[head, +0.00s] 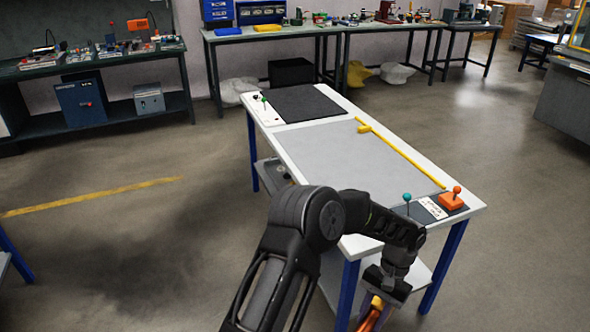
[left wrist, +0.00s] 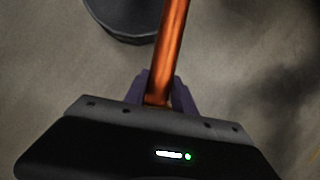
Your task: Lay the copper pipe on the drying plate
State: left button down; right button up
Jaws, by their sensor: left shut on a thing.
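My left gripper (head: 370,306) is shut on the copper pipe (head: 371,320) at the bottom of the head view, at the near end of the table and off its top. The pipe's far end is out of frame. A dark flat plate (head: 308,102) lies at the table's far end, with a large grey panel in front of it. I cannot tell which is the drying plate. My right gripper is not in view.
The white table (head: 463,206) has blue legs and a lower shelf. A yellow bar (head: 405,155) lies along its right side. A teal-knobbed pin (head: 407,197) and an orange knobbed block (head: 453,199) stand at the near right corner. The grey panel (head: 320,150) is largely clear.

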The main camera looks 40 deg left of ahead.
aim_at(296, 102)
jog(key=u, duration=2.45)
jog(key=i+l+u, duration=0.1)
jog(key=i+l, duration=0.2)
jog(key=i, duration=0.25)
jog(key=i+l, duration=0.2)
jog(key=i, duration=0.25)
jog(key=i+l, duration=0.2)
jog(key=i, duration=0.2)
jog(key=i+l, duration=0.2)
jog(key=i, duration=4.4)
jog(key=z, duration=1.95)
